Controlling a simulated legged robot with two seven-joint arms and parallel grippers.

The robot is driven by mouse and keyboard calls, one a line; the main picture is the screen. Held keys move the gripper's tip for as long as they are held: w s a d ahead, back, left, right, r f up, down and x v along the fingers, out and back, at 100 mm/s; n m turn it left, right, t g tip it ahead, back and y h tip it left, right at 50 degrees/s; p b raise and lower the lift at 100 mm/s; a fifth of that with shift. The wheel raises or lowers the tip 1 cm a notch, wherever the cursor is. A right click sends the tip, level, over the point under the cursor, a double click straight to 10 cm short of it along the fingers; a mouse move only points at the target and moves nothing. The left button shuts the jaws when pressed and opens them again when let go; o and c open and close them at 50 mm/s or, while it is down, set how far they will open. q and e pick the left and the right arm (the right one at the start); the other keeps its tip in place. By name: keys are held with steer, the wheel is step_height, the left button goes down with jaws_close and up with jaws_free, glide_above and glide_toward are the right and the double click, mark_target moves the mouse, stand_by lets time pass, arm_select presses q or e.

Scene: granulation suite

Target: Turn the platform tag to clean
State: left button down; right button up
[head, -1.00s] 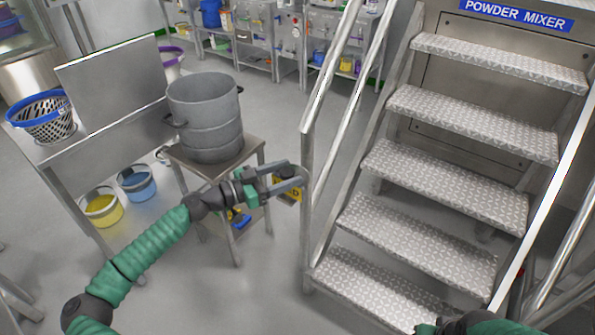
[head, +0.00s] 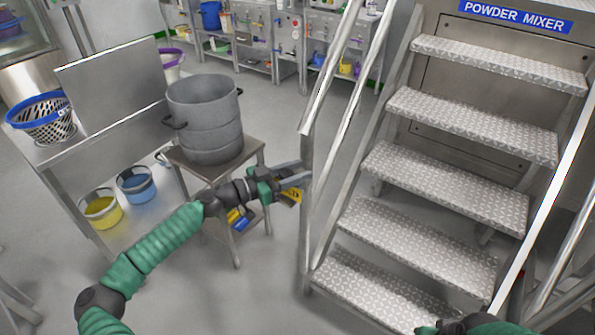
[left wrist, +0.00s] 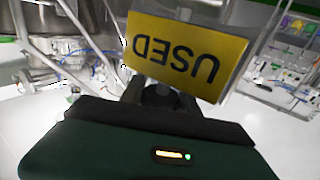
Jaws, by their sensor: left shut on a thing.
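The platform tag (left wrist: 185,55) is a yellow plate reading "USED", upside down and a little tilted in the left wrist view. In the head view the tag (head: 291,196) shows as a small yellow patch beside the stair handrail post. My left gripper (head: 298,182) is shut on the tag near that post. How the tag hangs is hidden by the fingers. The platform stairs (head: 440,185) stand at the right under a "POWDER MIXER" sign. Part of my right arm (head: 470,324) shows at the bottom right edge; its fingers cannot be made out.
A steel pot (head: 205,120) stands on a small stand (head: 258,150) just behind my left arm. A bench with a basket (head: 42,118) is at the left, with yellow (head: 101,209) and blue buckets (head: 136,185) below. The handrail post (head: 306,225) is close to my left gripper.

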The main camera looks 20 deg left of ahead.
mark_target(286, 170)
arm_select(q)
steer(key=shift+a+t, duration=0.1)
steer(key=shift+t, duration=0.2)
steer(key=shift+w+a+r+n+t+y+p, duration=0.15)
steer(key=shift+a+n+t+y+p, duration=0.45)
steer(key=shift+n+y+p, duration=2.3)
steer(key=shift+w+a+n+t+y+p, duration=0.1)
steer(key=shift+a+n+t+y+p, duration=0.5)
steer(key=shift+n+y+p, duration=2.3)
steer(key=shift+w+a+r+n+t+y+p, duration=0.15)
steer(key=shift+a+n+t+y+p, duration=0.85)
steer(key=shift+y, duration=3.3)
steer(key=shift+d+f+n+g+p, duration=0.1)
steer(key=shift+d+n+g+p, duration=0.25)
steer(key=shift+d+p, duration=0.2)
steer(key=c, duration=1.2)
jaws_free()
steer(key=o, duration=0.3)
steer(key=shift+w+f, duration=0.1)
steer(key=shift+f, duration=0.1)
steer(key=shift+a, duration=0.1)
